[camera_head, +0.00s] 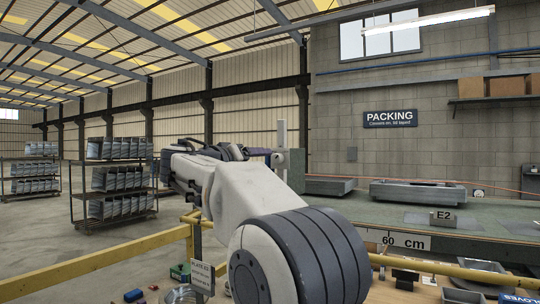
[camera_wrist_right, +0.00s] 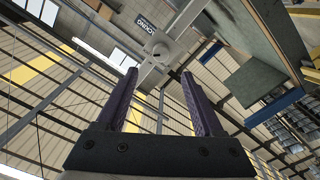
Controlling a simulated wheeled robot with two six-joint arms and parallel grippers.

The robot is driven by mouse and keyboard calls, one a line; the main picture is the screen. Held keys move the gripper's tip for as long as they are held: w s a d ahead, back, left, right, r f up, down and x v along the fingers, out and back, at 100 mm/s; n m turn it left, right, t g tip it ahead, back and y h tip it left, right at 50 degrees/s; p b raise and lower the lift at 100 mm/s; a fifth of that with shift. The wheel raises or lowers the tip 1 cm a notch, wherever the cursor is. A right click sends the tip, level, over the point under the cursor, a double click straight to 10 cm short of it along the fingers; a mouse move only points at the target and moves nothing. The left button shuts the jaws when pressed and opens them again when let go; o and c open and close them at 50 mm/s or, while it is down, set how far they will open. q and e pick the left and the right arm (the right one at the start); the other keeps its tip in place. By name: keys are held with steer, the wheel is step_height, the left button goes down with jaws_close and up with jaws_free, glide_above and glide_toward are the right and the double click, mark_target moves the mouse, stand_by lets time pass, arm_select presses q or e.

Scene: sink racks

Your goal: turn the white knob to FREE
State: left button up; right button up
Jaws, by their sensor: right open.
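A pale, round, knob-like part (camera_wrist_right: 166,48) on a light grey post shows in the wrist view, just beyond my fingertips; I take it for the white knob, but any lettering on it is too small to read. My right gripper (camera_wrist_right: 158,75) is open, its two purple fingers apart with nothing between them. In the head view my right gripper (camera_head: 257,153) reaches toward a light upright post (camera_head: 282,134), and my white arm hides much of that area. The knob's face cannot be made out there. My left gripper is not in view.
A green-topped counter (camera_head: 385,208) with grey trays (camera_head: 417,193) and an E2 block (camera_head: 443,219) lies on the right. A yellow rail (camera_head: 110,258) runs across the front.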

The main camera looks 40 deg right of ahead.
mark_target(275, 159)
steer(key=p+x, duration=0.4)
steer(key=x, duration=0.4)
steer(key=shift+w+d, duration=0.1)
steer(key=shift+d, duration=0.05)
steer(key=shift+w+d+p, duration=0.1)
steer(key=shift+d+p, duration=0.2)
steer(key=shift+p, duration=0.05)
steer(key=shift+f, duration=0.1)
jaws_close()
